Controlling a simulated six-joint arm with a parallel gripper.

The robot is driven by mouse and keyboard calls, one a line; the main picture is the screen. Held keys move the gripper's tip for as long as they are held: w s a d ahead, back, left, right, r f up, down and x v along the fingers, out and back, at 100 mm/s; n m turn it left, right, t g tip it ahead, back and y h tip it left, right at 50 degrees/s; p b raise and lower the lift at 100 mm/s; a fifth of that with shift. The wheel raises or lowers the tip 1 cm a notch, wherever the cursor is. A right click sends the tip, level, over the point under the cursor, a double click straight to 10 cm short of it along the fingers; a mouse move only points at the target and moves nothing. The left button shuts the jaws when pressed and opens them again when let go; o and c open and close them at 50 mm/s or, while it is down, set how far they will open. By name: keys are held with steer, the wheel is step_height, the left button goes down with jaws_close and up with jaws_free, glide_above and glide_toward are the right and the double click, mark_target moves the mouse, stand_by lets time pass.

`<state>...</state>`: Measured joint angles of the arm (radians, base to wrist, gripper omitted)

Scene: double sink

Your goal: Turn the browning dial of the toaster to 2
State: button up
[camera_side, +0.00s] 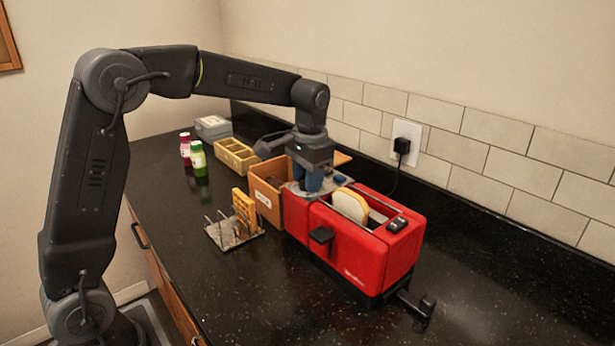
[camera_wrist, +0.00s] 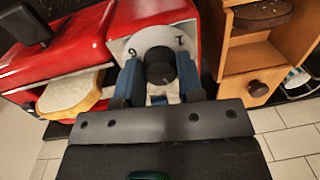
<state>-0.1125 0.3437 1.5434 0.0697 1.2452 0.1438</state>
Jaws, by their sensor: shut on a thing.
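The red toaster (camera_side: 372,262) stands on the dark counter with a bread slice (camera_side: 350,205) in a slot; the slice also shows in the wrist view (camera_wrist: 70,95). Its black browning dial (camera_wrist: 160,66) sits on a pale round plate (camera_wrist: 150,38) with printed numerals, a 1 among them. My gripper (camera_wrist: 158,78) has its blue fingers on both sides of the dial and is shut on it. In the side view my gripper (camera_side: 313,184) points down at the toaster's left end and hides the dial. I cannot tell which number the dial points to.
A wooden bread box (camera_side: 266,200) stands close beside the toaster's dial end. Two bottles (camera_side: 199,160), a divided wooden tray (camera_side: 236,155) and a grey box (camera_side: 213,127) stand farther left. A plug (camera_side: 402,146) is in the wall.

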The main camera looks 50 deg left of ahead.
steer(key=n, duration=0.5)
steer(key=shift+w+r+n, duration=0.1)
steer(key=shift+n, duration=0.2)
steer(key=n, duration=0.4)
steer(key=shift+a+n+g, duration=0.1)
steer(key=shift+n+g, duration=0.2)
steer(key=shift+n, duration=0.1)
steer(key=o, duration=0.9)
steer(key=r, duration=1.3)
steer(key=shift+w+d+r, duration=0.3)
steer(key=shift+w+r, duration=0.05)
